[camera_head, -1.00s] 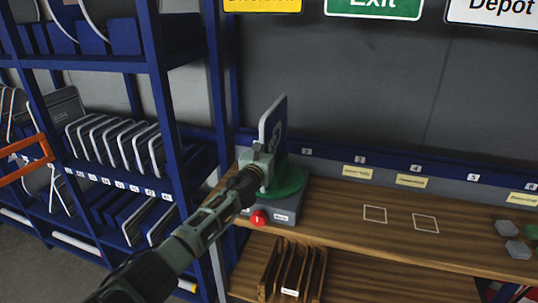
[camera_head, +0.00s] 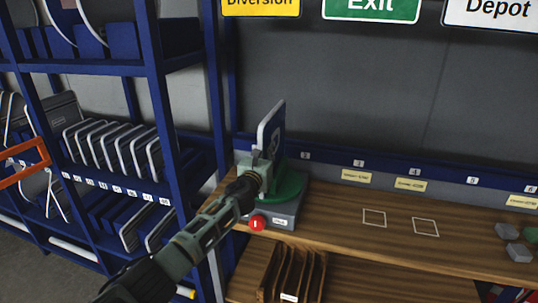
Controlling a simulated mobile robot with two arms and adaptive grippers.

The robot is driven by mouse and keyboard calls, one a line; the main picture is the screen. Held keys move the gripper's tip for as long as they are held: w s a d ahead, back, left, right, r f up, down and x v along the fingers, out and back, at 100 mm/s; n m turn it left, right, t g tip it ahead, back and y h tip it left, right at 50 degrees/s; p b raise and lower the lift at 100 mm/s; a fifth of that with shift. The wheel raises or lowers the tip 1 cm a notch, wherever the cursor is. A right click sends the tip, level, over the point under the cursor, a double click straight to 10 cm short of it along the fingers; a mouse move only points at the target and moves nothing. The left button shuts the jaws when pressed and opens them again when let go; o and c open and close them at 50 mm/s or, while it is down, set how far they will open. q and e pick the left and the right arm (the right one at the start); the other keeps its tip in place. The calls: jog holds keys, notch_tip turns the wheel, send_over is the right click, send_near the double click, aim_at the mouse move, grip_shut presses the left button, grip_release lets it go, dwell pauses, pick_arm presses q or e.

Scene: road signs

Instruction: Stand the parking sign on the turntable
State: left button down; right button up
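The parking sign (camera_head: 273,127) is a blue plate with a pale edge, seen nearly edge-on. It stands upright over the green turntable (camera_head: 291,187) at the left end of the wooden bench. The turntable sits on a grey base with a red button (camera_head: 257,223). My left gripper (camera_head: 258,166) is at the lower left part of the sign, in front of the turntable. Its fingers are small and partly hidden against the sign, so I cannot tell whether they grip it. The sign's bottom edge is hidden behind the gripper. My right gripper is not in view.
A blue rack (camera_head: 165,110) holding several sign plates stands close on the left. A wooden slotted holder (camera_head: 292,272) is below the bench top. Grey blocks (camera_head: 518,252) lie at the right. The bench middle, with two white outlined squares (camera_head: 374,218), is clear.

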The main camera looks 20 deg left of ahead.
pick_arm(q)
jog(key=c, duration=1.9)
grip_release()
jog(key=shift+r, duration=0.1)
jog(key=shift+o, duration=0.2)
jog(key=shift+s+a, duration=0.15)
jog(key=shift+s, duration=0.5)
jog(key=s, duration=1)
jog(key=shift+s+a, duration=0.15)
jog(key=shift+s, duration=0.25)
